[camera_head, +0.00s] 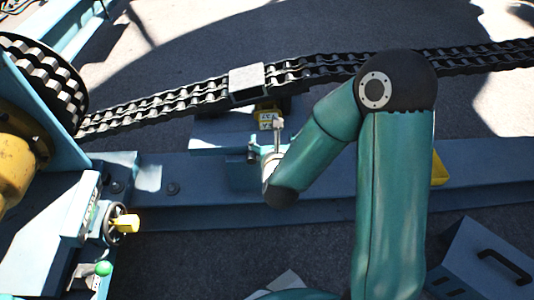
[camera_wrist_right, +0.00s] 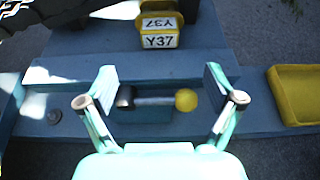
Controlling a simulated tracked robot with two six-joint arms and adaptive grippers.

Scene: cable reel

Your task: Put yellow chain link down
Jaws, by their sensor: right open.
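The yellow chain link (camera_wrist_right: 160,29), with white labels reading Y37, shows at the top of the right wrist view, at the edge of a raised blue plate. In the head view the yellow link (camera_head: 268,117) shows just below the chain; I cannot tell whether it touches the chain. My right gripper (camera_wrist_right: 160,92) is open, with no link between its fingers, and is apart from the link, on its near side. In the head view the right gripper (camera_head: 266,148) is small and partly hidden by my wrist. My left gripper is not in view.
A short rod with a yellow knob (camera_wrist_right: 186,100) lies between my open fingers, at a blue block. A yellow tray (camera_wrist_right: 300,92) is at the right. The black chain (camera_head: 180,100) crosses the scene with a grey block (camera_head: 247,82) on it. A handwheel (camera_head: 120,222) stands left.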

